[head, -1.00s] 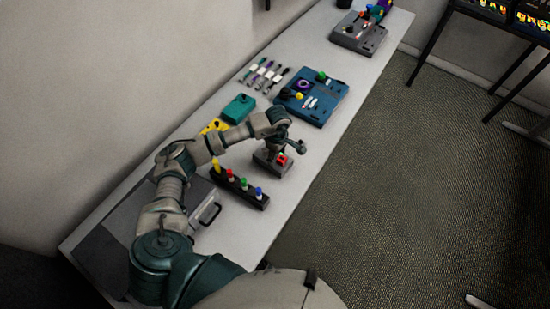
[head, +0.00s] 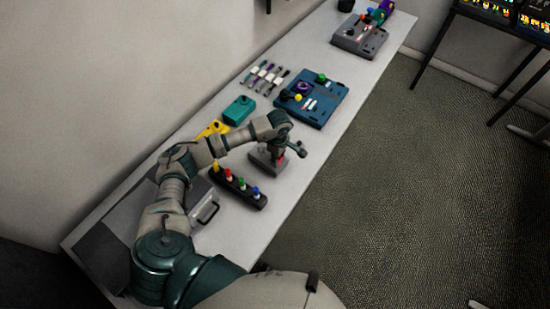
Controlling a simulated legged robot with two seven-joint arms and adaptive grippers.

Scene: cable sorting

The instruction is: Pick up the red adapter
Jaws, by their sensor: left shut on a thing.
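The red adapter (head: 283,161) is a small red piece at the small grey box (head: 262,163) in the middle of the bench. It is mostly hidden by my left gripper (head: 284,156), which points down over the box and is shut on it. I cannot tell whether the adapter still touches the box. My right gripper is not in view.
A dark rack (head: 240,190) with yellow, red, green and blue plugs stands close to the gripper. Behind are a teal box (head: 239,110), a blue board (head: 325,108), and several cables (head: 266,77). A grey device (head: 358,40) is at the far end.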

